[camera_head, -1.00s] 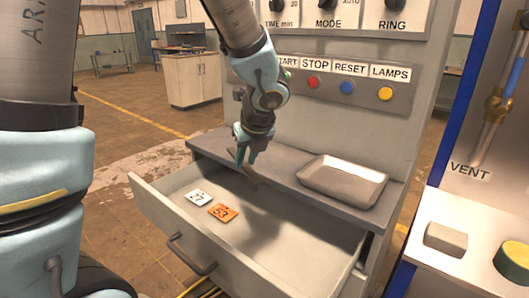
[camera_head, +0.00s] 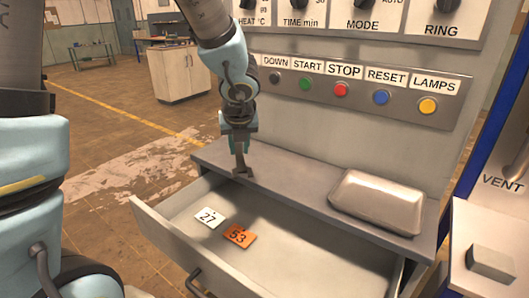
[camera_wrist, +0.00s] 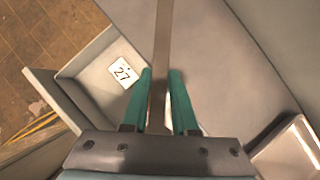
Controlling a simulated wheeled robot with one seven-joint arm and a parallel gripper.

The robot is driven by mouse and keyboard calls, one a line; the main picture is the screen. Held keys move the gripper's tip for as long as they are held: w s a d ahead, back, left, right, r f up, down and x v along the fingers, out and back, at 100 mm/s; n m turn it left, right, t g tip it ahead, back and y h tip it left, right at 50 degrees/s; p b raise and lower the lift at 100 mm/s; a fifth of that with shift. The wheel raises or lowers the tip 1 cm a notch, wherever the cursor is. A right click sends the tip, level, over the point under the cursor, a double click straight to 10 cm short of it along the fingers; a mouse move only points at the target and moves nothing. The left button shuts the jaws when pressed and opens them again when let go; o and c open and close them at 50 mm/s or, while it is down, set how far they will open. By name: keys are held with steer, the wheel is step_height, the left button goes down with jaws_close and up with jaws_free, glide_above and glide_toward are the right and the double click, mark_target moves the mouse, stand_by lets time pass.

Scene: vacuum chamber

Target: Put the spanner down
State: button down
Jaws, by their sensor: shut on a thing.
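My gripper (camera_head: 240,150) hangs at the left part of the grey shelf (camera_head: 290,178) above the open drawer. In the wrist view, the teal fingers of my gripper (camera_wrist: 160,85) are shut on the spanner (camera_wrist: 162,45), a long, flat grey-brown bar that runs out of the top of the picture. In the head view the spanner (camera_head: 242,171) shows only as a small dark piece below the fingertips, close to the shelf surface. I cannot tell whether it touches the shelf. The rest of it is hidden or too small to make out.
A metal tray (camera_head: 375,203) stands on the right part of the shelf. The open drawer (camera_head: 165,222) below holds a white tag 27 (camera_head: 209,217) and an orange tag 53 (camera_head: 239,236). The shelf between gripper and tray is clear. A button panel (camera_head: 350,90) rises behind.

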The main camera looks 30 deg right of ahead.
steer(key=p, duration=0.3)
glide_above(262, 160)
steer(key=s, duration=0.2)
steer(key=f, duration=0.1)
steer(key=a+f+b, duration=0.1)
steer(key=shift+s+f, duration=0.1)
steer(key=shift+f, duration=0.2)
step_height(262, 160, down, 4)
steer(key=shift+r+b, duration=0.1)
steer(key=shift+b, duration=0.35)
steer(key=shift+d+f, duration=0.2)
steer(key=shift+f, duration=0.1)
steer(key=shift+f, duration=0.2)
steer(key=c, duration=0.7)
jaws_free()
